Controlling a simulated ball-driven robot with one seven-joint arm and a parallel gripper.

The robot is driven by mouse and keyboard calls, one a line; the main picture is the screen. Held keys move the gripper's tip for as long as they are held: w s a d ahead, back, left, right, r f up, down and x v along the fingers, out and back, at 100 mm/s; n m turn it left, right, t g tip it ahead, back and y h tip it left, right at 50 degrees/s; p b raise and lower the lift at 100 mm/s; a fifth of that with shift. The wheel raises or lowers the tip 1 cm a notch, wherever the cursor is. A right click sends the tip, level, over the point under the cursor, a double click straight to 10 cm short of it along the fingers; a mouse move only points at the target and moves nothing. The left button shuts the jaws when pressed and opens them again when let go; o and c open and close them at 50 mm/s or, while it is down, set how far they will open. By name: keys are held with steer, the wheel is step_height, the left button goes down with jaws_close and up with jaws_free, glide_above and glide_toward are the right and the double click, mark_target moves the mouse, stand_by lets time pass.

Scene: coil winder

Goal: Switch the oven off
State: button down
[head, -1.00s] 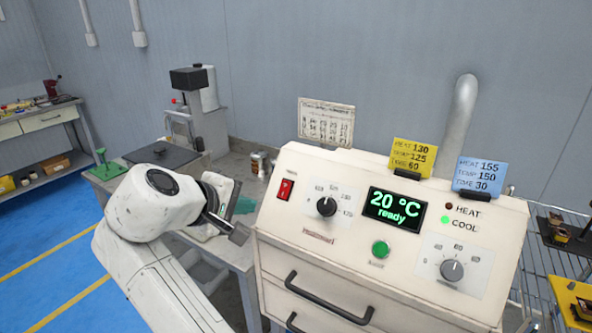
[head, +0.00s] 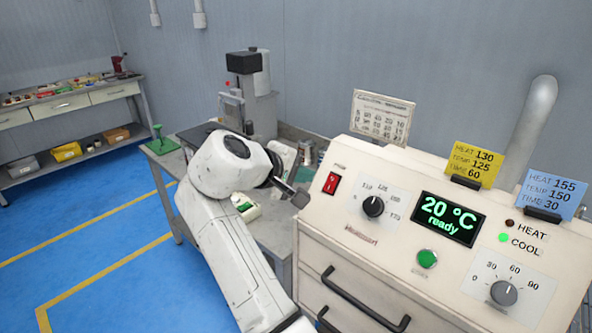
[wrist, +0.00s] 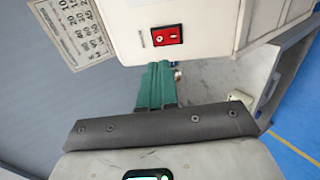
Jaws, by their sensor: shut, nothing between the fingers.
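The oven (head: 395,255) is a cream cabinet with a sloped control panel. Its red rocker power switch (head: 332,183) sits at the panel's upper left and also shows in the wrist view (wrist: 167,35). The display (head: 447,219) is lit and reads "20 °C ready". The green COOL lamp is lit and the HEAT lamp is dark. My gripper (wrist: 155,68) has teal fingers held together with nothing between them. They point toward the switch end of the oven, apart from the switch. In the head view my gripper is left of the panel, partly hidden by its dark mount.
The panel also has two knobs (head: 373,206) (head: 504,293) and a green button (head: 427,258). A yellow card (head: 473,165), a blue card (head: 551,193) and a paper chart (head: 382,117) stand at its top. A grey bench is behind my arm. Open blue floor lies left.

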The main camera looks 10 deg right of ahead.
mark_target(331, 176)
steer(key=p+x, duration=0.1)
steer(key=x, duration=0.8)
steer(key=shift+a, duration=0.1)
steer(key=shift+d, duration=0.2)
steer(key=shift+r+p, duration=0.1)
steer(key=shift+p, duration=0.25)
steer(key=shift+w+r+p, duration=0.1)
steer(key=shift+r+p, duration=0.45)
steer(key=shift+r, duration=0.1)
